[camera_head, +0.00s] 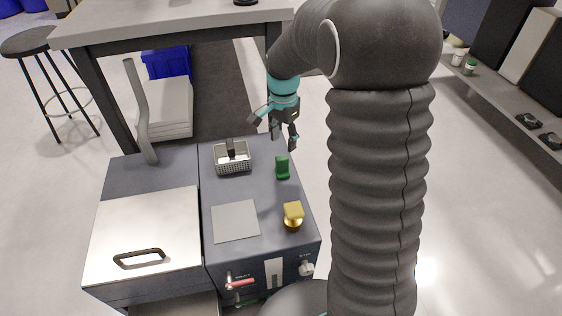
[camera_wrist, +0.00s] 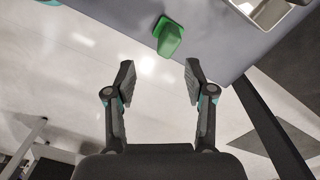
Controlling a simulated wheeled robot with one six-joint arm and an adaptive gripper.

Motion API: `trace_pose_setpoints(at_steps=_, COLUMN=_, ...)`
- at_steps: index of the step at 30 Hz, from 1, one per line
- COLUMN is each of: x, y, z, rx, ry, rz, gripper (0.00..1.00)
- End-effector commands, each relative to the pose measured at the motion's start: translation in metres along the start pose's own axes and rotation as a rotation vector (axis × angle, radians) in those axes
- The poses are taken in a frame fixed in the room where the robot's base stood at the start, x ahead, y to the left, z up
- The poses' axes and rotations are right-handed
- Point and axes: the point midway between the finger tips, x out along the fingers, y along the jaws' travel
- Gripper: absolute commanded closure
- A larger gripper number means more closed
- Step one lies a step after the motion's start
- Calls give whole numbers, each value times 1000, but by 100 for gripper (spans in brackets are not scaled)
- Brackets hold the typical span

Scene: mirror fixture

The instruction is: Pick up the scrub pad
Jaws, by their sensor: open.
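A small green block-like thing, which looks like the scrub pad (camera_head: 282,168), stands on the dark grey bench top near its right edge. It also shows in the wrist view (camera_wrist: 169,38), beyond the fingertips and roughly in line with the gap between them. My gripper (camera_head: 284,138) is open and empty. In the head view it hangs past the far right edge of the bench, behind the pad. In the wrist view my gripper (camera_wrist: 160,70) has its two fingers wide apart, and neither touches the pad.
A metal basket (camera_head: 232,170) with a dark item in it stands left of the pad. A yellow-topped brass piece (camera_head: 293,215) stands nearer the front edge. A flat grey square (camera_head: 235,221) lies on the bench. A steel lid (camera_head: 145,230) covers the left unit.

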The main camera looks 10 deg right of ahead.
Motion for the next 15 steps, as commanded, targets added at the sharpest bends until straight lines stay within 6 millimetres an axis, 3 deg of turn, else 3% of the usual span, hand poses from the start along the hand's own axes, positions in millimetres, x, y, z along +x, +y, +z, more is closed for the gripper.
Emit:
trace_pose_setpoints(at_steps=3, x=-14, y=-15, z=-9, rx=202, ry=12, rz=-25, gripper=46)
trace_pose_setpoints(at_steps=7, x=-21, y=-19, z=-12, rx=391, ry=13, rz=-34, gripper=46)
trace_pose_setpoints(at_steps=15, x=-15, y=-17, z=-11, rx=556, ry=8, rz=-27, gripper=46)
